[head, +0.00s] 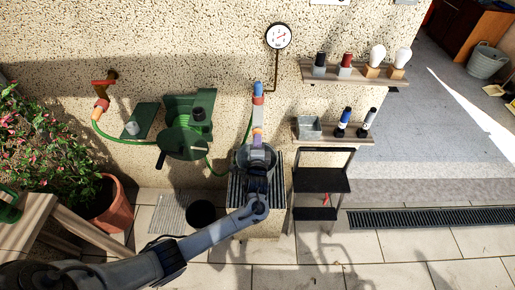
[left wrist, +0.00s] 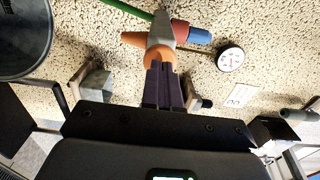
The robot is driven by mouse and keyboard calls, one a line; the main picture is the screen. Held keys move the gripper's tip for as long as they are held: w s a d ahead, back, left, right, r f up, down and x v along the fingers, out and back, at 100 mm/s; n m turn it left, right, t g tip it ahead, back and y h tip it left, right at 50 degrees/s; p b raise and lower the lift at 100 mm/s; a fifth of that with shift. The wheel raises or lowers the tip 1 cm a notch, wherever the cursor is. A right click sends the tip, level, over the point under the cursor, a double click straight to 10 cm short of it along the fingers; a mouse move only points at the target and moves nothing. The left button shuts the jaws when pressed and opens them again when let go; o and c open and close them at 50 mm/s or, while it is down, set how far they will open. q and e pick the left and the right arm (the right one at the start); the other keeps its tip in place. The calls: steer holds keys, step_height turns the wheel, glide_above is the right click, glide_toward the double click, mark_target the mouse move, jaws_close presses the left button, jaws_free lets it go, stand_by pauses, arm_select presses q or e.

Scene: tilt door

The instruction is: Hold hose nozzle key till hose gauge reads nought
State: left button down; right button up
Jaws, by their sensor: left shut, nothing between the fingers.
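The hose nozzle (head: 257,114) is mounted upright against the pebbled wall, with a blue and red end at the top and an orange part (head: 257,134) low on it. In the left wrist view the nozzle's grey body (left wrist: 161,30) carries an orange piece (left wrist: 134,39). My left gripper (head: 257,148) is shut and empty, its dark fingertips (left wrist: 162,68) over the orange part; whether they press on it I cannot tell. The round white gauge (head: 278,37) hangs above right and also shows in the left wrist view (left wrist: 231,59); its needle reading is too small to tell. My right gripper is out of view.
A green hose reel (head: 184,139) is on the wall left of the nozzle. Shelves (head: 352,74) with bulbs and small handles are at the right, above a black step stool (head: 321,181). A potted bush (head: 116,207) and a wooden table (head: 28,222) stand left.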

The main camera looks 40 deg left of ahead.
arm_select(q)
steer(key=shift+w+a, duration=0.15)
steer(key=shift+w+a+f, duration=0.2)
steer(key=shift+w+a, duration=0.35)
steer(key=shift+a, duration=0.05)
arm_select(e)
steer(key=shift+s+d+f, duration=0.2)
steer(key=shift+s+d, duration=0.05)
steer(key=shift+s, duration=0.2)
arm_select(q)
steer(key=shift+a+f, duration=0.1)
stand_by(0.7)
